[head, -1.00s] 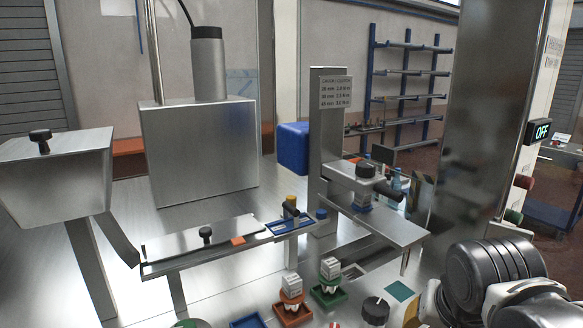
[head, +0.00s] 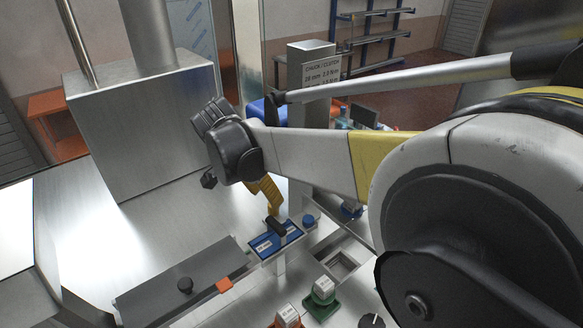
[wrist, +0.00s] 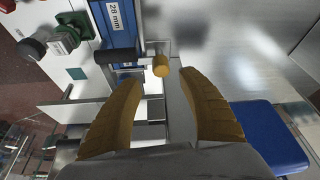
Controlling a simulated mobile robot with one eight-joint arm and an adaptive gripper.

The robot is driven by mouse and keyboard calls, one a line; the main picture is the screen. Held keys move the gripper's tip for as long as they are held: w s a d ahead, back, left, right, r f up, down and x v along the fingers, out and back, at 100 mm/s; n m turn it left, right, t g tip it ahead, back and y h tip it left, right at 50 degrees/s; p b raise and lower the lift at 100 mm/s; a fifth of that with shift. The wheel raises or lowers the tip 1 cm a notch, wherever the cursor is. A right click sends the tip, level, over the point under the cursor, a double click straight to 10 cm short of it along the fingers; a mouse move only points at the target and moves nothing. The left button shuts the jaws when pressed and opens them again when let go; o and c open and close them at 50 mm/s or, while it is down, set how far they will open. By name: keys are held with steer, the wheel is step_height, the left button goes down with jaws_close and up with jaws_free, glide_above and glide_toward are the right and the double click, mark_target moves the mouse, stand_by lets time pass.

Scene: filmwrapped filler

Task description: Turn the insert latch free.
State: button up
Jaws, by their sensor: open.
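The insert latch is a black bar (head: 277,227) on a blue insert plate (head: 262,251) at the rail's end in the head view. In the head view my gripper (head: 274,206) is just above the latch, partly hidden by my wrist.
A post with a chuck sign (head: 322,72) stands behind. Green (head: 321,305) and orange trays sit in front. A big metal box (head: 140,120) stands at left.

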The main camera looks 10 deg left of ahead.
mark_target(277, 212)
steer(key=x, duration=0.6)
steer(key=shift+w+f, duration=0.15)
steer(key=shift+f, duration=0.1)
jaws_close()
